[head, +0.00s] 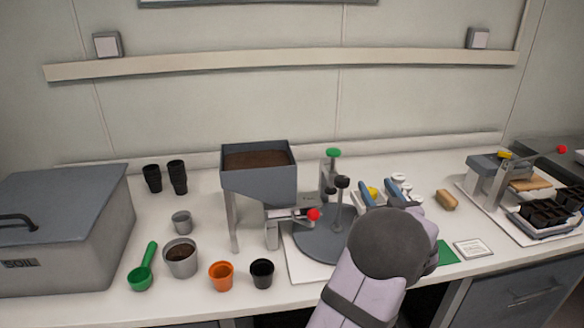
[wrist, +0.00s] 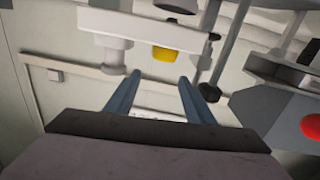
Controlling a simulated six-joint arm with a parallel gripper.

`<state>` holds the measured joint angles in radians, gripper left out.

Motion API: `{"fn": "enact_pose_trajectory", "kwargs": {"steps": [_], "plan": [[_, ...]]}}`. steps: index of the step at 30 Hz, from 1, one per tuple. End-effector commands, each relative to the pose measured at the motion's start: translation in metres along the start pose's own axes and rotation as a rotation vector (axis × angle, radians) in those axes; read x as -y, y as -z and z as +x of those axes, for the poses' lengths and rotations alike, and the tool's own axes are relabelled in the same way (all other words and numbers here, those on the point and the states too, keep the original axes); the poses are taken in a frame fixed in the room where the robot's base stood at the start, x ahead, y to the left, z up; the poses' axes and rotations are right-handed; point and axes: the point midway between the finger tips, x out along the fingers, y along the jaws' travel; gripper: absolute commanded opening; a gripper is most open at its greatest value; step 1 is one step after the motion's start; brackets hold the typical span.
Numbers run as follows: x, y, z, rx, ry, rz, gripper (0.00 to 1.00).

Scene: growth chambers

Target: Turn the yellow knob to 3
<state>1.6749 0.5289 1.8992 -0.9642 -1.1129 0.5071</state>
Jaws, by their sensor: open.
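The yellow knob (wrist: 165,54) sits on a white housing (wrist: 112,25) in the wrist view, ahead of my finger tips and between their lines. In the head view a small yellow spot, which looks like the same knob (head: 373,192), shows between my blue fingers. My gripper (head: 376,188) is open and empty, with its fingers spread, also in the wrist view (wrist: 160,78). The knob seems to be just beyond the tips, not gripped. The arm hides much of the housing in the head view. I cannot make out numbers or a pointer on the knob.
Left of my gripper stand a soil hopper (head: 258,180), a red ball-ended lever (head: 313,215) and a grey round plate (head: 318,248). Cups, including an orange one (head: 221,275), stand at the front. A tray station (head: 490,185) is at the right.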

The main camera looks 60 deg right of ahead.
Motion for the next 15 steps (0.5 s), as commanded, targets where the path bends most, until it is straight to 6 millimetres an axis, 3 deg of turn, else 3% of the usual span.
{"fn": "enact_pose_trajectory", "kwargs": {"steps": [7,15], "plan": [[-0.003,0.047,0.000,-0.003,0.000,-0.004,0.49],[0.019,0.071,-0.012,-0.160,0.072,0.313,0.49]]}}
